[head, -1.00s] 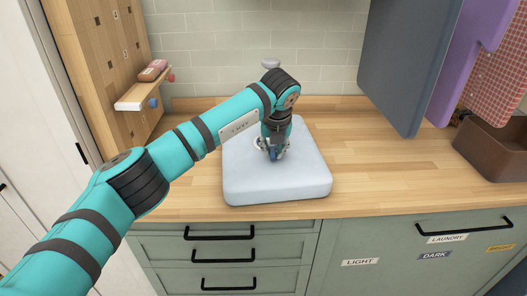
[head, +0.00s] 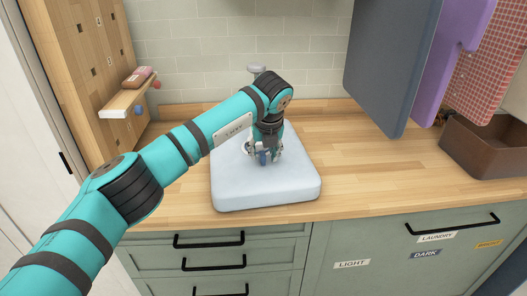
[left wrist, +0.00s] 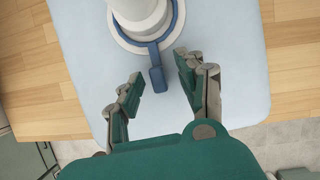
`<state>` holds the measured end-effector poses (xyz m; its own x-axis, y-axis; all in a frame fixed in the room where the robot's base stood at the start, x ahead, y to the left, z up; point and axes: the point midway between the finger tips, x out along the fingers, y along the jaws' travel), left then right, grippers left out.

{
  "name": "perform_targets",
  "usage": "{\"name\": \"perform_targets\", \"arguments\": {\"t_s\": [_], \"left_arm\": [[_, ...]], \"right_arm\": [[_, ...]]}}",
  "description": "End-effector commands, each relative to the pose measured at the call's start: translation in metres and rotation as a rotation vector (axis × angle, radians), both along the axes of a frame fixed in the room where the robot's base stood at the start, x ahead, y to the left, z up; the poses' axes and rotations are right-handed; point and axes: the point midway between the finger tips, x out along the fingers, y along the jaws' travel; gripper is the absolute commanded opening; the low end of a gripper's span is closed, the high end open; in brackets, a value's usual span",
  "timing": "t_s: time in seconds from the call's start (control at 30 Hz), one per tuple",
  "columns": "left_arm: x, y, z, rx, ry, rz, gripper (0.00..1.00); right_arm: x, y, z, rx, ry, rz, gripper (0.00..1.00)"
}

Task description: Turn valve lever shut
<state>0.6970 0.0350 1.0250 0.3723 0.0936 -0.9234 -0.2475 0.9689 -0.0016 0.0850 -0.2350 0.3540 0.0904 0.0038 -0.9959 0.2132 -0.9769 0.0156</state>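The valve lever (left wrist: 157,76) is a blue arm on a blue ring around the base of a white post (left wrist: 138,14). In the left wrist view it points down the picture, toward my palm. In the head view a small blue part of it (head: 263,159) shows between the fingers. The post stands on a pale blue block (head: 262,196) on the counter. My left gripper (left wrist: 159,68) is open, one finger on each side of the lever's end, with gaps visible on both sides. It also shows in the head view (head: 264,154). My right gripper is not in view.
The wooden counter (head: 365,165) is clear right of the block. A brown bin (head: 485,150) stands at the far right under hanging cloths (head: 395,60). A small shelf (head: 128,100) juts out at the left. Drawers are below.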

Motion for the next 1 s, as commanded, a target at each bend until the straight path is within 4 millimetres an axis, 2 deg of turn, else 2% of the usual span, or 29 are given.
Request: {"name": "perform_targets", "arguments": {"t_s": [0.17, 0.27, 0.7, 0.83, 1.0], "left_arm": [[-0.001, 0.000, 0.000, 0.001, 0.001, -0.001, 0.38], [-0.003, -0.001, 0.007, 0.001, -0.001, -0.001, 0.38], [-0.034, -0.009, 0.087, 0.000, -0.003, -0.001, 0.38], [-0.041, -0.011, 0.102, 0.000, -0.002, -0.001, 0.38], [-0.045, -0.012, 0.110, 0.000, 0.001, -0.001, 0.38]], "right_arm": [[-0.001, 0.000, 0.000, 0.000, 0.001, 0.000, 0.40], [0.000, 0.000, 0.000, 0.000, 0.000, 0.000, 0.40], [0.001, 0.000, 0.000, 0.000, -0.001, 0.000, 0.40], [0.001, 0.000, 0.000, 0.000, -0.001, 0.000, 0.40], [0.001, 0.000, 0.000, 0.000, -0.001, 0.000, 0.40]]}}
